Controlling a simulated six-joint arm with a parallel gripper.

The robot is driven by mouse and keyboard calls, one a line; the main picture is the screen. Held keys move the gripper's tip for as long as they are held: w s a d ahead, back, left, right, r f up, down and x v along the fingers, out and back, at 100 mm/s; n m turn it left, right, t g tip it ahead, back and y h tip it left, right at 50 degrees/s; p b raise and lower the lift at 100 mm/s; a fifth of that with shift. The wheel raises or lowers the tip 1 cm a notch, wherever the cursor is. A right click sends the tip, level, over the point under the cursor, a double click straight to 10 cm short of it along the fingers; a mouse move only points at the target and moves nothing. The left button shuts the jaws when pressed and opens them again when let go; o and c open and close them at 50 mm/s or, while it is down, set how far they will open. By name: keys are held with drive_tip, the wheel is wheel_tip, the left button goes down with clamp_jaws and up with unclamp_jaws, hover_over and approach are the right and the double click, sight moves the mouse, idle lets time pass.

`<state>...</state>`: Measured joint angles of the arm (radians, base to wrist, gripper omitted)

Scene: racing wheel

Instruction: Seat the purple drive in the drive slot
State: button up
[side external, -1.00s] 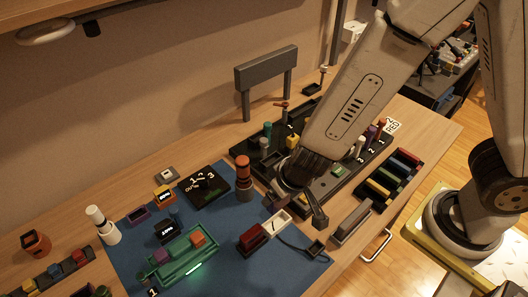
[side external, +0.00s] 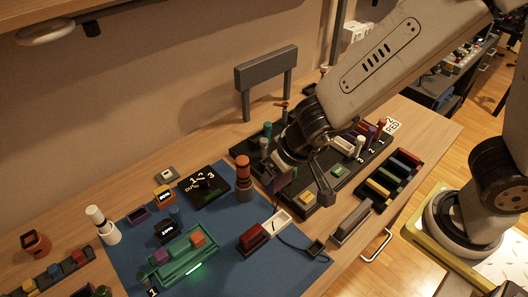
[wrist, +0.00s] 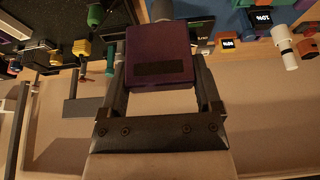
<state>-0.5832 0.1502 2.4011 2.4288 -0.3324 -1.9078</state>
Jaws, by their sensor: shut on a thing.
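My gripper (wrist: 158,82) is shut on the purple drive (wrist: 162,50) in the wrist view. The drive is a dark purple block with a black label strip, between the two fingers. In the side external view my gripper (side external: 295,175) hangs above the work area, between the blue mat and the dark rack. There the drive (side external: 286,180) shows only as a small dark purple patch, partly hidden by the gripper.
The dark rack (side external: 345,172) holds upright pegs and coloured parts close by the gripper. A holder with several coloured bars (side external: 393,176) stands right of it. A green tray (side external: 183,258) lies on the blue mat (side external: 222,240).

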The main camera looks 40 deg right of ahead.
wheel_tip(320, 180, up, 12)
idle(0.5)
idle(0.6)
drive_tip(key=w+d+f+m+h, duration=0.1)
drive_tip(key=w+d+f+m, duration=0.2)
drive_tip(key=w+d+f, duration=0.4)
drive_tip(key=w+d+f+m+h, duration=0.1)
drive_tip(key=w+d+f+m, duration=0.3)
drive_tip(key=d, duration=0.5)
drive_tip(key=shift+n+g, duration=0.3)
drive_tip(key=shift+n, duration=0.3)
drive_tip(key=r, duration=0.2)
drive_tip(key=w+r, duration=0.1)
drive_tip(key=r, duration=0.2)
drive_tip(key=shift+w+r, duration=0.1)
drive_tip(key=shift+r, duration=0.05)
drive_tip(key=shift+w, duration=0.1)
